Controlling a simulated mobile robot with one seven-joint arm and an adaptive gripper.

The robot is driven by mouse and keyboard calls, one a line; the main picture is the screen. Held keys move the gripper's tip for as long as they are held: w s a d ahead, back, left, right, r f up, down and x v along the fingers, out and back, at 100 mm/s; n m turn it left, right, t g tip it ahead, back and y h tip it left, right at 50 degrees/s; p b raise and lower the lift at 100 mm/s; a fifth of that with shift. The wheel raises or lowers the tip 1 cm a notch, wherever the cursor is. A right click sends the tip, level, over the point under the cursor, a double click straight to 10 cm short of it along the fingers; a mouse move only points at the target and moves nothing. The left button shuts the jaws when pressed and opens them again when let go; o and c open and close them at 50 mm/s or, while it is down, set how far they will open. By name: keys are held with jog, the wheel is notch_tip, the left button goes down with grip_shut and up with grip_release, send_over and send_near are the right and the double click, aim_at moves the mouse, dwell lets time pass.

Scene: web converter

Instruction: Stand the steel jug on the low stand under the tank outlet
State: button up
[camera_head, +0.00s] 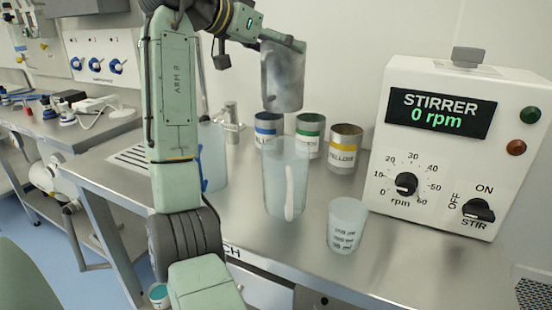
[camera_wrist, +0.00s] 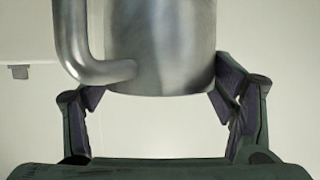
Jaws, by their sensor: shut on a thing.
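The steel jug (camera_head: 283,78) hangs upright in the air above the bench, in front of the wall. My gripper (camera_head: 284,42) is shut on it near its top in the head view. In the wrist view the jug (camera_wrist: 160,45) fills the upper middle, with its curved handle (camera_wrist: 72,40) on the left. The dark fingers of my gripper (camera_wrist: 158,95) are on either side of the jug's body. I cannot make out the tank outlet or the low stand in either view.
On the steel bench (camera_head: 290,245) are a tall clear beaker (camera_head: 285,180), a small graduated beaker (camera_head: 347,225) and blue (camera_head: 268,128), green (camera_head: 309,133) and yellow (camera_head: 345,148) banded cans. The stirrer box (camera_head: 440,150) stands right. A metal tap (camera_head: 231,118) is at the back.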

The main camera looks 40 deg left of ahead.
notch_tip(320, 180, down, 18)
jog(key=p, duration=0.1)
jog(key=shift+r, duration=0.15)
dwell(0.4)
jog(key=o, duration=1.9)
jog(key=shift+o, duration=0.2)
